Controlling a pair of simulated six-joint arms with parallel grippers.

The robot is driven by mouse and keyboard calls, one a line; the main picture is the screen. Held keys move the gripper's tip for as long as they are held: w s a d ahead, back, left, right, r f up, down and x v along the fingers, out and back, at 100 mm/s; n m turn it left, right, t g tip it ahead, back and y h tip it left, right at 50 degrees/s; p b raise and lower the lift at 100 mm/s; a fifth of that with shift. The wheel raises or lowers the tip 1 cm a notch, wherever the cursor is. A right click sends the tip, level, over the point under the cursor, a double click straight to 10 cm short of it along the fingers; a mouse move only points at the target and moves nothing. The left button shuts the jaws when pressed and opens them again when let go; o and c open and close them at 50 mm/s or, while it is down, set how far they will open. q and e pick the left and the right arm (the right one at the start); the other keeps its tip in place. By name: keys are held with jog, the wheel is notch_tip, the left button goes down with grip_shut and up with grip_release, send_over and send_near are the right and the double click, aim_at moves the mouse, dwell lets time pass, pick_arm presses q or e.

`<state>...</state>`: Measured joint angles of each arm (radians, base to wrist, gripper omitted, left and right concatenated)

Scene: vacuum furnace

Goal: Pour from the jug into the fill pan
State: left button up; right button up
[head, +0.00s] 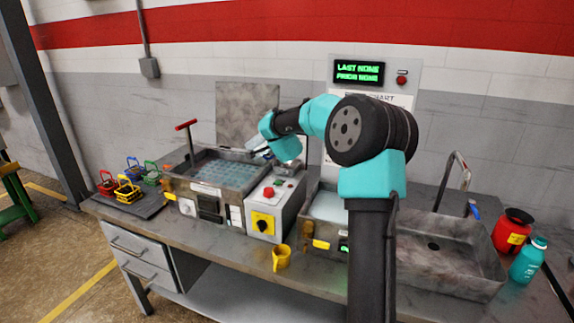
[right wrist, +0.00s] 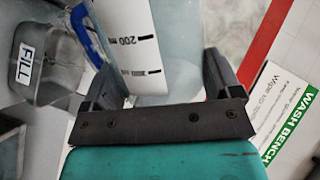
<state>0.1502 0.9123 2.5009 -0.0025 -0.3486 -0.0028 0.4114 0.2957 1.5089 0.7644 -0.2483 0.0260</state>
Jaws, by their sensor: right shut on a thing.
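My right gripper (right wrist: 160,85) is shut on a clear jug (right wrist: 145,50) with a white graduated scale reading 200 and a blue handle. The jug shows between the fingers in the right wrist view. The grey fill pan (right wrist: 62,88), with a FILL label, is at the left of that view, beside the jug. In the head view my right gripper (head: 262,152) is at the right edge of the bath, and its own arm partly hides it and the jug. I cannot tell the jug's tilt or whether liquid is leaving it. My left gripper is not in view.
A water-filled bath (head: 225,170) stands left of a control box with a yellow switch (head: 263,222). A yellow cup (head: 282,258) stands at the front edge. Coloured baskets (head: 128,190) are at left. A sink (head: 450,255), red container (head: 511,232) and teal bottle (head: 528,260) are at right.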

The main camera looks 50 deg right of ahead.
jog(key=shift+s+d+f+m+t+y+b, duration=0.25)
jog(key=shift+d+m+t+y+b, duration=0.1)
jog(key=shift+m, duration=0.55)
dwell(1.9)
jog(key=shift+s+d+m, duration=0.2)
jog(key=shift+d+m, duration=0.2)
dwell(0.7)
jog(key=shift+a, duration=0.1)
jog(key=shift+w+a+n, duration=0.3)
jog(key=shift+a, duration=0.05)
jog(key=shift+w+a+r+n, duration=0.1)
jog(key=shift+a+r+n, duration=0.1)
jog(key=shift+n, duration=0.4)
jog(key=shift+w+a+r+n+g+h, duration=0.15)
jog(key=shift+n+g+h, duration=0.35)
jog(key=shift+n, duration=0.3)
jog(key=shift+w+a+n+h, duration=0.1)
jog(key=shift+n+h, duration=0.25)
jog(key=shift+n, duration=0.25)
jog(key=shift+a+n, duration=0.1)
jog(key=shift+n, duration=0.2)
